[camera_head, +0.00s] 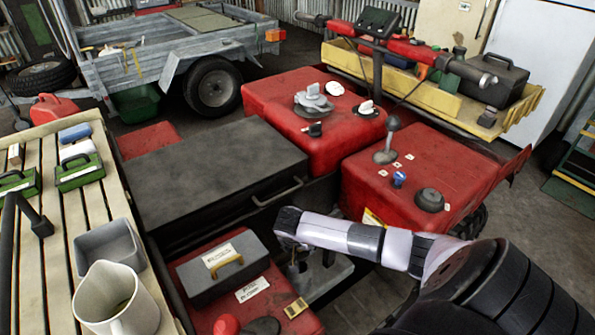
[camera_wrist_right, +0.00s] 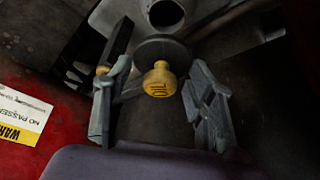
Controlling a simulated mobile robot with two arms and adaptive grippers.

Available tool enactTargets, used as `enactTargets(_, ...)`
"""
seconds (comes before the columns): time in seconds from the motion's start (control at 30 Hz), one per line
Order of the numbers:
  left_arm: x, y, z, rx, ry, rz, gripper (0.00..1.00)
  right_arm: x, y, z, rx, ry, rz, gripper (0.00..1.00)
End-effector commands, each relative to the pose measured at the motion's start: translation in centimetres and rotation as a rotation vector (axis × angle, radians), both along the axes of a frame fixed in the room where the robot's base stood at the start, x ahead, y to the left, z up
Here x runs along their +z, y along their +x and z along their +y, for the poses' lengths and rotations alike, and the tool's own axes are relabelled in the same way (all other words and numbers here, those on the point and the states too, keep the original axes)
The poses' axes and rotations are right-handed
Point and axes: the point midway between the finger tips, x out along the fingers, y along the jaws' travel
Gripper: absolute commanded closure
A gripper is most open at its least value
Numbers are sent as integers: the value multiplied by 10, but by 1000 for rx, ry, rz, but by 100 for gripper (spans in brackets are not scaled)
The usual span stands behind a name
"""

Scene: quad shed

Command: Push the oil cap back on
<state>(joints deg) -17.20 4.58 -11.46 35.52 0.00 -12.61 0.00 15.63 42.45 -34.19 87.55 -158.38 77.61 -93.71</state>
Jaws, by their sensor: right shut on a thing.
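The oil cap (camera_wrist_right: 160,80) has a yellow knob with a dark mark on it and a dark round flange behind. It sits between the two fingers of my right gripper (camera_wrist_right: 158,104), which is shut on it. An open round pipe end (camera_wrist_right: 165,13) shows just beyond the cap, apart from it, at the top of the wrist view. In the head view my right gripper (camera_head: 300,268) points down beside the grey metal engine part (camera_head: 328,278), and the cap cannot be made out there. My left gripper is not in view.
Red bodywork (camera_wrist_right: 35,120) with a warning label lies left of the gripper. A grey box (camera_head: 222,262) stands on the red panel nearby. The slatted bench (camera_head: 62,215) at left holds a mug (camera_head: 118,305) and a grey tray (camera_head: 110,248).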

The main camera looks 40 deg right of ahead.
Motion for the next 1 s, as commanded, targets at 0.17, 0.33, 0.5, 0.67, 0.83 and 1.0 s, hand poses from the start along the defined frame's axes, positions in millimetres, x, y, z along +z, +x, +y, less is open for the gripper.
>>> enactTargets(0.17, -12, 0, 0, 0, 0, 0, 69, -16, 0, 0, -1, 2, 1, 77)
enactTargets(0.33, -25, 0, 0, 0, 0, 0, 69, -33, 0, 1, -1, 2, 1, 77)
enactTargets(0.5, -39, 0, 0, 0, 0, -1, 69, -50, 0, 0, 1, -1, 0, 77)
enactTargets(0.67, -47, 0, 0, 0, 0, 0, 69, -58, 0, 0, -1, -1, -1, 77)
enactTargets(0.83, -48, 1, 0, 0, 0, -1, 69, -59, 0, 0, -1, 0, 0, 77)
enactTargets(1.0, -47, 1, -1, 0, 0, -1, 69, -59, 0, 0, -1, 0, 0, 77)
